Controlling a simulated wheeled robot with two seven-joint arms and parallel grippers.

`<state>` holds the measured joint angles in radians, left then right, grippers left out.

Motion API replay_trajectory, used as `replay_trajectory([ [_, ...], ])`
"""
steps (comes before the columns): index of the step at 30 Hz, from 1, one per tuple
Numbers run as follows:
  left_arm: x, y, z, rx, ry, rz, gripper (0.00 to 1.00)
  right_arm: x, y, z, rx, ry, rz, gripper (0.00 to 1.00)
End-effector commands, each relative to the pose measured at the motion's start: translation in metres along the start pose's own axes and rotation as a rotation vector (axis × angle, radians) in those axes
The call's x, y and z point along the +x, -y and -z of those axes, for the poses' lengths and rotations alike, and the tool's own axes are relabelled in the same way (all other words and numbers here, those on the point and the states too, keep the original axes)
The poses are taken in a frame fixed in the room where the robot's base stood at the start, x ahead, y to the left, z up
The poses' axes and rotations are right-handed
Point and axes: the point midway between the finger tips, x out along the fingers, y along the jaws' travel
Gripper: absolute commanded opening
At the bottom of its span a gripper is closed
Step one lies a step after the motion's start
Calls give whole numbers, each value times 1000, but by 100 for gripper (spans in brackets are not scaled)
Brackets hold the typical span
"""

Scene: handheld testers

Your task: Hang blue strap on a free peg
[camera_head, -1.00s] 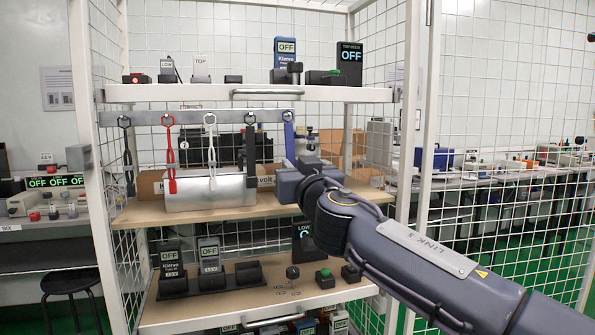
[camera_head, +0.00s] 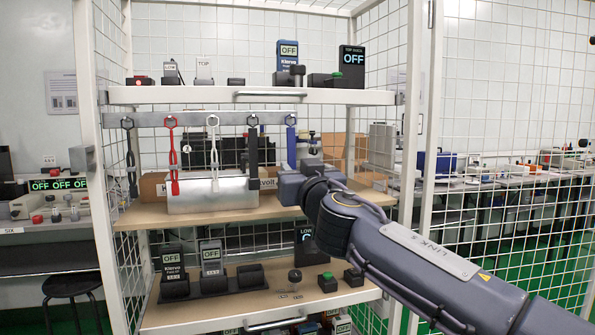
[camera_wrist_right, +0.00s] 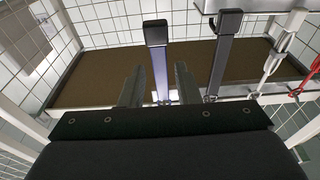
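The blue strap (camera_head: 291,141) hangs at the right end of the grey rail (camera_head: 190,119), its lower part hidden behind my right gripper (camera_head: 307,163). In the right wrist view the blue strap (camera_wrist_right: 159,72) runs between the two fingers of my right gripper (camera_wrist_right: 158,84), with gaps visible on both sides. The gripper is open around it. A black strap (camera_head: 252,146), a white strap (camera_head: 213,148), a red strap (camera_head: 172,155) and another black strap (camera_head: 130,155) hang along the rail to the left. I cannot make out an empty peg. My left gripper is out of view.
A silver box (camera_head: 205,195) stands on the middle wooden shelf (camera_head: 140,213) below the straps. The upper shelf (camera_head: 200,97) carries testers above the rail. The nearest black strap (camera_wrist_right: 225,52) is close beside my right fingers. Wire mesh walls enclose the rack.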

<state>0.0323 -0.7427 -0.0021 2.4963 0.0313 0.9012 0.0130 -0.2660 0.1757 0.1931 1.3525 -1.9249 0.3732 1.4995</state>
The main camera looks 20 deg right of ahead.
Motion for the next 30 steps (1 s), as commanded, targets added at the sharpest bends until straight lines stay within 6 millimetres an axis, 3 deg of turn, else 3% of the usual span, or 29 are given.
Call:
replay_trajectory([
  [3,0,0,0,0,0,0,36,0,0,0,0,0,0,41],
  [12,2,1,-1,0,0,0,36,-5,0,0,0,-1,0,41],
  [26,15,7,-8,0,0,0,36,-72,0,0,0,-1,0,41],
  [30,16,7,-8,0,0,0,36,-85,-12,-12,0,37,-27,41],
])
